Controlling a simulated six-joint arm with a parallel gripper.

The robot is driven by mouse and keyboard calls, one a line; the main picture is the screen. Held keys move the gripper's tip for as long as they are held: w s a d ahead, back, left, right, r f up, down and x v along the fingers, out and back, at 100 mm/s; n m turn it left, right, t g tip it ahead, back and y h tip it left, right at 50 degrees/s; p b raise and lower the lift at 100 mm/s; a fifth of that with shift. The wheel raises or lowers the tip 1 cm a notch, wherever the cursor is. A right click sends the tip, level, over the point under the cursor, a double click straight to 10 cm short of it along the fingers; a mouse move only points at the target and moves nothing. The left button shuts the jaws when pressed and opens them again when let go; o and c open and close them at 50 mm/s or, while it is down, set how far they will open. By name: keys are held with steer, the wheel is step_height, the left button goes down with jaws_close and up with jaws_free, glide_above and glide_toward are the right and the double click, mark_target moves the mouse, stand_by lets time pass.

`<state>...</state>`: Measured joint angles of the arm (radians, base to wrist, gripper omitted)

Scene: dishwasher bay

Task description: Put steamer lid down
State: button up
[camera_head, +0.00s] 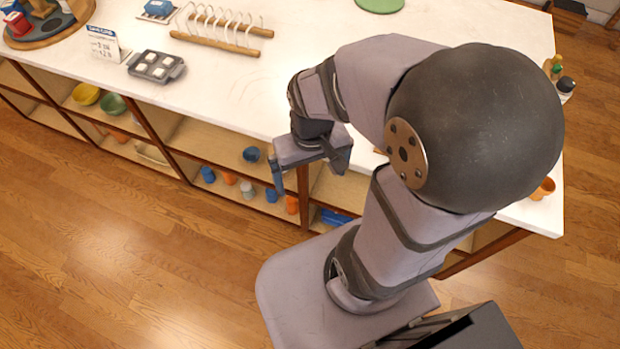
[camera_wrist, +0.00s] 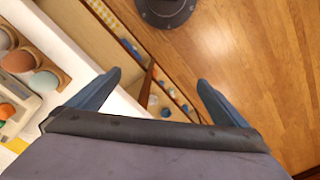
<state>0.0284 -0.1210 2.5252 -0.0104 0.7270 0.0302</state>
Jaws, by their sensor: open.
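I cannot make out a steamer lid in either view; my arm hides part of the counter in the head view. My gripper (camera_head: 309,172) is at the counter's front edge, above the open shelves. In the wrist view my gripper (camera_wrist: 159,78) has its two blue fingers wide apart, with nothing held between them. Shelf edges and the wooden floor show beyond the fingers.
The white counter (camera_head: 235,95) carries a wooden rack (camera_head: 215,42), a grey tray (camera_head: 156,66), a small sign (camera_head: 103,44) and a round wooden tray (camera_head: 60,32). A green disc (camera_head: 380,4) lies farther back. Shelves below hold bowls and cups. Egg-like items (camera_wrist: 18,61) sit left in the wrist view.

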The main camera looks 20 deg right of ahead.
steer(key=shift+s+a+f+n, duration=0.2)
steer(key=shift+s+a+n, duration=0.15)
steer(key=shift+s, duration=0.15)
steer(key=shift+s+a, duration=0.1)
steer(key=shift+c, duration=1.1)
steer(key=c, duration=1.2)
